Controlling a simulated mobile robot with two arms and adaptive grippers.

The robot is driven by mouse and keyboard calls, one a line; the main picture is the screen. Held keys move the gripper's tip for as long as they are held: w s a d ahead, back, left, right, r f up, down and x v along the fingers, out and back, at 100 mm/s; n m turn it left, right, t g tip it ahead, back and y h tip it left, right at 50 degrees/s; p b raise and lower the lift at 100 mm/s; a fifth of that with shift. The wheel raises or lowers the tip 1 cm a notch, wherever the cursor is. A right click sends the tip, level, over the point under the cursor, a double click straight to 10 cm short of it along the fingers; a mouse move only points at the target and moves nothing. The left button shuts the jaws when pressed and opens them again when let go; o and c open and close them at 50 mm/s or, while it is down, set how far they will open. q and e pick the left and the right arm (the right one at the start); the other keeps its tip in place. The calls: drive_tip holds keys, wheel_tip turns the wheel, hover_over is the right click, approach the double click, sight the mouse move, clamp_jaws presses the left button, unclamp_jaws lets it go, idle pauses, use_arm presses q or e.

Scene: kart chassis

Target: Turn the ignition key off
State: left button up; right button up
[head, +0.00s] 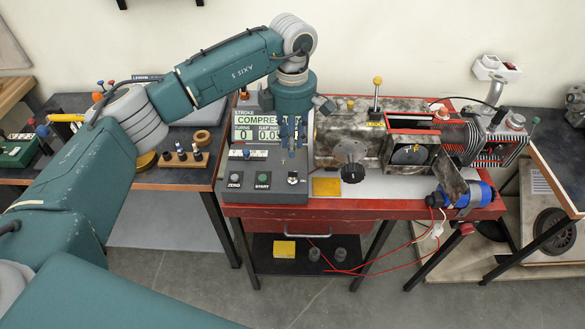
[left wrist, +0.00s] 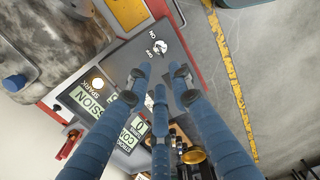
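The ignition key switch (head: 293,177) is a small silver part at the lower right of the grey control console (head: 262,196). In the left wrist view the key switch (left wrist: 161,46) shows beyond my fingertips, with ON and OFF marks beside it. Which mark the key points to is too small to tell. My left gripper (head: 292,140) is over the console's upper right, fingers pointing down, above the switch in the picture. In the left wrist view its blue fingers (left wrist: 160,78) are apart with nothing between them. They appear clear of the key. My right gripper is not in view.
The console has a display (head: 255,125), a ZERO button (head: 235,180) and a green START button (head: 263,180). A black knob (head: 352,172) and the engine rig stand to the right on the red bench (head: 400,208). A wooden holder (head: 183,158) is to the left.

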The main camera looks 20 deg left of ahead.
sight(293, 175)
use_arm(q)
wheel_tip(293, 175, down, 10)
drive_tip(key=p, duration=0.3)
drive_tip(key=shift+d+r, duration=0.1)
drive_tip(key=shift+r, duration=0.15)
drive_tip(key=shift+f, duration=0.45)
drive_tip(key=shift+c, duration=0.5)
